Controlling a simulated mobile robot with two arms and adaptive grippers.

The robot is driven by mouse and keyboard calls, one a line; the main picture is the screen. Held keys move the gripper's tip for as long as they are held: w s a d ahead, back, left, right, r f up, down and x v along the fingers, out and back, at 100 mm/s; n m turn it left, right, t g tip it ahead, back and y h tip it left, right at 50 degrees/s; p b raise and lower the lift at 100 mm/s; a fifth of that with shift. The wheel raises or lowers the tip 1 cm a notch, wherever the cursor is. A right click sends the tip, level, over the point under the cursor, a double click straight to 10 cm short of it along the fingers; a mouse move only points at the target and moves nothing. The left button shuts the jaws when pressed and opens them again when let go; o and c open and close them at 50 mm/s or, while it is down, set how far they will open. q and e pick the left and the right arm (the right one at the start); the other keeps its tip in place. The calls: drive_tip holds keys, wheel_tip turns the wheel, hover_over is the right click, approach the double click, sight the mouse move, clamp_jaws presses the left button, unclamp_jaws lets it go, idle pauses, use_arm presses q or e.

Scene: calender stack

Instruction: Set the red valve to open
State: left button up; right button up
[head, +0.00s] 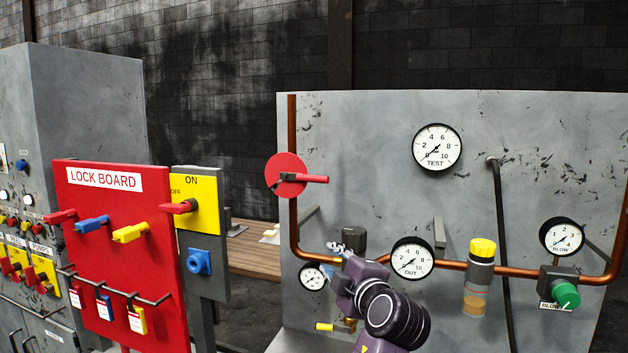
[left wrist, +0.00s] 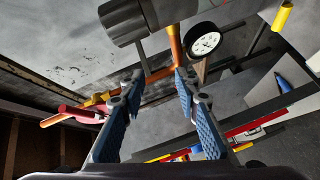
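The red valve (head: 286,175) is a red disc with a red lever on the vertical copper pipe at the panel's left. Its lever points right, level, across the pipe. My left gripper (head: 338,250) is below and to the right of the valve, in front of the lower copper pipe, apart from the lever. In the left wrist view its blue-padded fingers (left wrist: 158,82) stand wide apart with nothing held between them. A red part on an orange pipe, seemingly the valve (left wrist: 75,114), shows left of the fingers there. My right gripper is not in view.
A dark cylinder (head: 353,240), a small gauge (head: 312,276) and the OUT gauge (head: 412,258) are close around my left gripper. The red lock board (head: 120,250) and a yellow ON/OFF switch box (head: 203,205) stand left. Space right of the lever is clear.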

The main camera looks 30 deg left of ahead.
sight(316, 180)
use_arm(q)
wheel_tip(316, 180, up, 16)
drive_tip(key=n+y, duration=0.4)
drive_tip(key=n, duration=0.3)
drive_tip(key=shift+g, duration=0.3)
drive_tip(key=p+x, duration=0.1)
drive_tip(key=x, duration=0.1)
drive_tip(key=p+x, duration=0.1)
drive_tip(key=x, duration=0.1)
drive_tip(key=p+x, duration=0.1)
drive_tip(key=x, duration=0.2)
drive_tip(key=shift+s+a+p, duration=0.25)
drive_tip(key=shift+s+p, duration=0.05)
drive_tip(key=shift+p, duration=0.1)
drive_tip(key=shift+w+a+f, duration=0.1)
drive_tip(key=shift+w+a, duration=0.1)
drive_tip(key=shift+a, duration=0.05)
drive_tip(key=shift+c, duration=0.6)
clamp_jaws()
